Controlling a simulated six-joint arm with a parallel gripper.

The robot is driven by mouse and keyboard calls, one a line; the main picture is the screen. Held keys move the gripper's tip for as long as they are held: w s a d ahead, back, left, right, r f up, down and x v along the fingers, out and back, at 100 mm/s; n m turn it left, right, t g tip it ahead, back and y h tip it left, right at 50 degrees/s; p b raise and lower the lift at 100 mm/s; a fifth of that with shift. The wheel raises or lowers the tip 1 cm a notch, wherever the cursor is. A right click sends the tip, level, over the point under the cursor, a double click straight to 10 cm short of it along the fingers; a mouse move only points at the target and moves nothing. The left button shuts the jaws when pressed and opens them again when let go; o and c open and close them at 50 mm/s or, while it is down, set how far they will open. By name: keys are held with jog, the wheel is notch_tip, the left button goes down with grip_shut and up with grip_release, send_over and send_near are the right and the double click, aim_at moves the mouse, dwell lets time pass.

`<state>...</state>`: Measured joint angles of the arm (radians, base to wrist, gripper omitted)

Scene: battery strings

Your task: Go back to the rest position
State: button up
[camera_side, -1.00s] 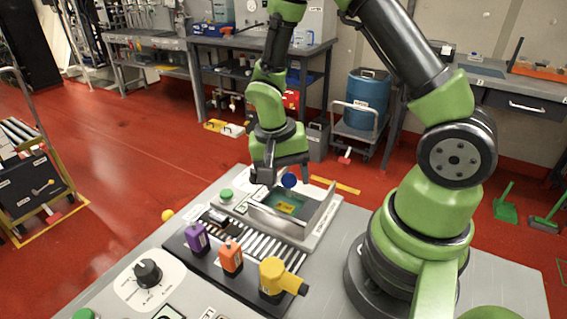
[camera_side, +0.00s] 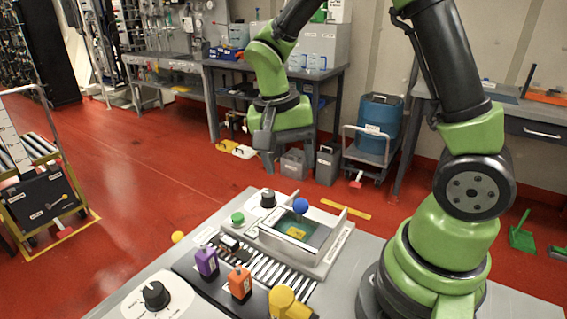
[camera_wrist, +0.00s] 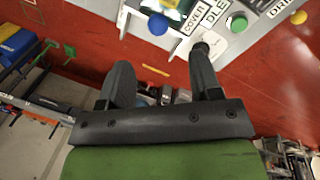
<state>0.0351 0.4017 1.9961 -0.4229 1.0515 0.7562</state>
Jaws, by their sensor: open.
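My gripper (camera_side: 268,155) hangs above the far end of the grey work table (camera_side: 378,243), higher than the tray station and apart from everything. In the wrist view my gripper (camera_wrist: 163,75) shows two dark fingers spread wide, with nothing between them. The fingers point toward the red floor and the table's edge.
On the table stand a station with a blue ball knob (camera_side: 301,205), a green button (camera_side: 238,217), a black knob (camera_side: 155,295), and purple (camera_side: 207,262), orange (camera_side: 239,283) and yellow (camera_side: 287,303) blocks. A blue barrel (camera_side: 374,125) stands on a cart behind. The air around my gripper is clear.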

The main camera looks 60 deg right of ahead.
jog(key=s+a+r+n+t+y, duration=0.1)
jog(key=s+a+r+n+t, duration=0.1)
jog(key=s+r+n+t, duration=0.1)
jog(key=s+a+r+n+t+y, duration=0.2)
jog(key=s+a+r+n+t, duration=0.1)
jog(key=s+r+t, duration=0.3)
notch_tip(320, 180, up, 4)
jog(key=shift+s+a+f+n, duration=0.1)
jog(key=shift+s+a+n, duration=0.15)
jog(key=shift+s+n, duration=0.55)
